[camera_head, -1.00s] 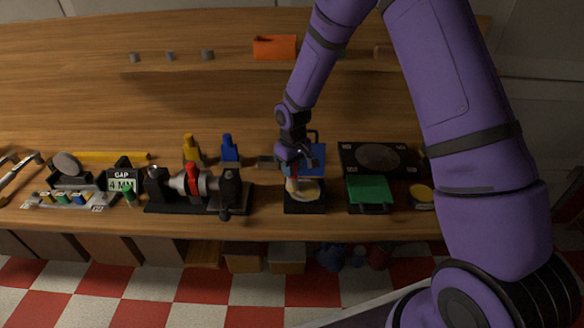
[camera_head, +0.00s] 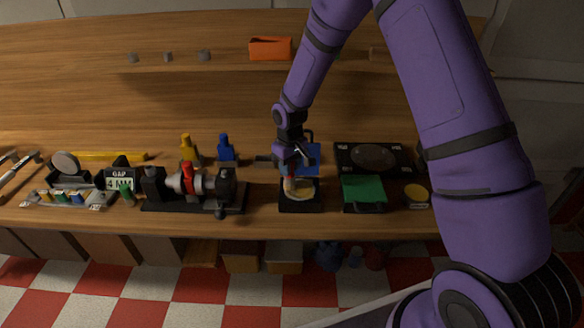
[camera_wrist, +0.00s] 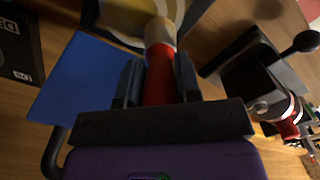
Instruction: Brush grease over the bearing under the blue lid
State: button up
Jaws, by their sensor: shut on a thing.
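The blue lid (camera_head: 313,160) stands open at the back of a black housing (camera_head: 300,208); it also shows in the wrist view (camera_wrist: 78,85). The pale ring-shaped bearing (camera_head: 304,192) lies uncovered in the housing, and part of it shows at the top of the wrist view (camera_wrist: 122,14). My gripper (camera_head: 291,160) is above the bearing's left part, beside the lid. In the wrist view its jaws (camera_wrist: 158,82) are shut on the red handle of a brush (camera_wrist: 159,68). The brush's pale tip points down at the bearing; whether it touches cannot be told.
A green-lidded box (camera_head: 363,190) and a yellow-topped tin (camera_head: 416,193) stand to the right. A black rig with a red clamp (camera_head: 188,180) stands to the left, with yellow (camera_head: 186,148) and blue (camera_head: 225,149) bottles behind it. The bench behind is mostly clear.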

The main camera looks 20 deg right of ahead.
jog(key=shift+w+a+f, duration=0.1)
jog(key=shift+a, duration=0.25)
jog(key=shift+w+a+r, duration=0.15)
jog(key=shift+a+r, duration=0.05)
jog(key=shift+r, duration=0.15)
jog(key=shift+d+r, duration=0.15)
jog(key=shift+r, duration=3.6)
